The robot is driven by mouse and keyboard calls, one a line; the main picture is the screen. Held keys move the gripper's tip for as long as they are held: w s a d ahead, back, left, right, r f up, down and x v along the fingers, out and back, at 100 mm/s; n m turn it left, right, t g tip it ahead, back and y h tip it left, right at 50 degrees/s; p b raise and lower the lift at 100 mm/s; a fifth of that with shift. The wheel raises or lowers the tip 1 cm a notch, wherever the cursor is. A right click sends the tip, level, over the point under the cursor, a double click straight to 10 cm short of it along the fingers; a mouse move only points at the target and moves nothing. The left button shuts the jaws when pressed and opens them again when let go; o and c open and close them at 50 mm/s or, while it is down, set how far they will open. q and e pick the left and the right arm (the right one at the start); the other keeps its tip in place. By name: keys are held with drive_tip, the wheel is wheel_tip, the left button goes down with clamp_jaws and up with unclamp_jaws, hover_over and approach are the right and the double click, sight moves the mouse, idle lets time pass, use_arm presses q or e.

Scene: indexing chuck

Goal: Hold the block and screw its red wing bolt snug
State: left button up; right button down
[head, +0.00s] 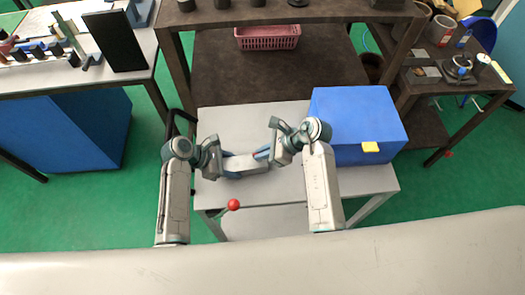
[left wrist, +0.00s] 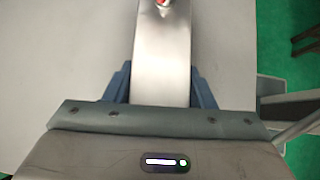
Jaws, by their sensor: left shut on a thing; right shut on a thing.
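The block is a long grey metal bar (head: 245,166) lying level above the light table. In the left wrist view the block (left wrist: 161,60) runs away from me between the two blue fingers. My left gripper (head: 229,163) is shut on its left end. The red wing bolt (left wrist: 162,3) shows only as a small red patch at the block's far end, cut by the top edge of the left wrist view. My right gripper (head: 263,154) is at the block's right end, its blue fingers shut there. The bolt between them is hidden in the head view.
A blue box (head: 350,110) with a yellow tab (head: 370,147) stands on the light table (head: 350,181) close to my right arm. A red ball knob (head: 233,204) sticks out at the table's front edge. A dark bench with a pink basket (head: 268,37) is behind.

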drive_tip(key=shift+m+t+h, duration=0.3)
drive_tip(key=shift+m+t, duration=0.6)
drive_tip(key=shift+m, duration=0.2)
drive_tip(key=c, duration=1.6)
unclamp_jaws()
drive_tip(key=shift+o, duration=0.2)
drive_tip(key=shift+s, duration=0.1)
drive_tip(key=v, duration=1.2)
